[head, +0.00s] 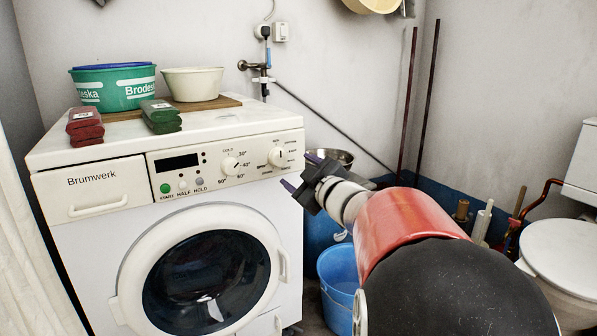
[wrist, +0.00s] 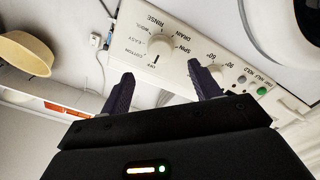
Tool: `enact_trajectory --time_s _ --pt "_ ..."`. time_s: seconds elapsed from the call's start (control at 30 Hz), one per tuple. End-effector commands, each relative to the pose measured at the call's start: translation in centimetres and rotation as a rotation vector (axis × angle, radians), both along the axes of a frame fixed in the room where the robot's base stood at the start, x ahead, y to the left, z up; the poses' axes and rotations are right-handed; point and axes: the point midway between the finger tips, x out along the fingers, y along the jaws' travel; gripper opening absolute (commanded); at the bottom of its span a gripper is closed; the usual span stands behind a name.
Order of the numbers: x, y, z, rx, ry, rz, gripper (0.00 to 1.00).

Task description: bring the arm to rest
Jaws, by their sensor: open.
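My gripper (head: 300,172) is open and empty, in front of the right end of the washing machine's control panel (head: 215,166). In the wrist view its two dark fingers (wrist: 160,72) are spread apart with nothing between them. Beyond them is the panel's program dial (wrist: 155,48), marked with words such as RINSE, DRAIN and SPIN. The fingers look apart from the dial, but the exact gap cannot be told. My arm reaches in from the lower right of the head view.
The white washing machine (head: 90,240) has its round door (head: 205,280) shut. On top are a green tub (head: 120,92), a cream bowl (head: 193,84) and red (head: 85,127) and green bars (head: 160,116). A blue bucket (head: 338,275) stands below my arm. A toilet (head: 565,255) is at right.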

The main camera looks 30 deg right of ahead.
Motion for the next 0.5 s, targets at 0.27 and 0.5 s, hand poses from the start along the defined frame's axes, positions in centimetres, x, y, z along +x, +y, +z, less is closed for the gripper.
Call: enact_trajectory --time_s 0.27,0.5 --pt "0.0 0.0 0.1 0.0 0.0 -0.001 0.63" --pt "-1.7 1.6 2.2 0.071 0.059 -0.154 0.63"
